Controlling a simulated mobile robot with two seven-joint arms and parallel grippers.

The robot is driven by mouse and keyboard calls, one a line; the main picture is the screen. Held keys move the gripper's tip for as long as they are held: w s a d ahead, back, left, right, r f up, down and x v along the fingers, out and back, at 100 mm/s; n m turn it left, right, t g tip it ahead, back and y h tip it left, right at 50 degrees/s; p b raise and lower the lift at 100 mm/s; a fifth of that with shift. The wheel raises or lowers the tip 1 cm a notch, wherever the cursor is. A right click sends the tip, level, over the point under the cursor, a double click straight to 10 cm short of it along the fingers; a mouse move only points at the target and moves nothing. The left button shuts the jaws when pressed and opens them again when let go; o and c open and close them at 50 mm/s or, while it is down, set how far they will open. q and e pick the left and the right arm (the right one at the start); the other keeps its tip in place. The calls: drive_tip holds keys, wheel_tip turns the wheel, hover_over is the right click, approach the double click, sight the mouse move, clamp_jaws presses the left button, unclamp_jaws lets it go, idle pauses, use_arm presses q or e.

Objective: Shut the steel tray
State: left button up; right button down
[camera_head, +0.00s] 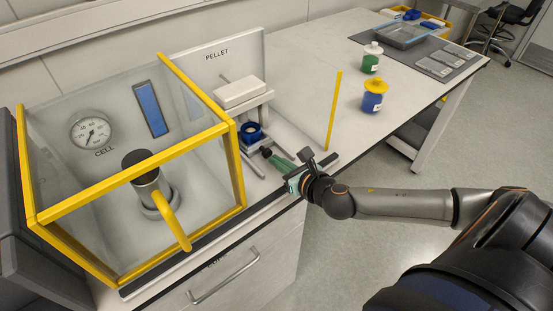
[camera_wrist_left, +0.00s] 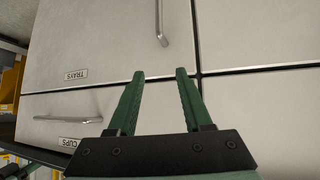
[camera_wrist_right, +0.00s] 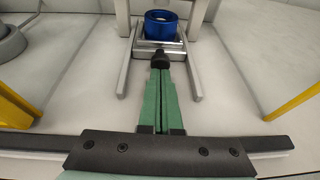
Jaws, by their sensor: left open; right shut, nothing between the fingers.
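The steel tray (camera_wrist_right: 146,51) sits between two rails at the PELLET station and carries a blue cup (camera_wrist_right: 160,27). A black knob (camera_wrist_right: 161,59) is on its near side. My right gripper (camera_wrist_right: 161,68) is shut and empty, its green fingertips right at the knob; I cannot tell whether they touch. In the head view the right gripper (camera_head: 274,158) reaches in from the right, beside the knob, and the blue cup (camera_head: 251,133) shows behind it. My left gripper (camera_wrist_left: 160,73) is open and empty in front of drawer fronts, and out of the head view.
A yellow-framed clear CELL enclosure (camera_head: 130,190) stands left of the station. A yellow upright post (camera_head: 334,110) stands to its right. Green (camera_head: 371,58) and blue (camera_head: 373,96) jars stand farther along the bench. A drawer handle (camera_wrist_left: 160,25) is near my left gripper.

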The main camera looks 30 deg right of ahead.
sight(267, 150)
drive_tip(key=shift+w, duration=0.3)
drive_tip(key=shift+w, duration=0.1)
drive_tip(key=w+p, duration=0.1)
drive_tip(key=w, duration=0.2)
drive_tip(key=shift+w+a+r, duration=0.1)
drive_tip(key=shift+w, duration=0.25)
drive_tip(key=shift+r, duration=0.15)
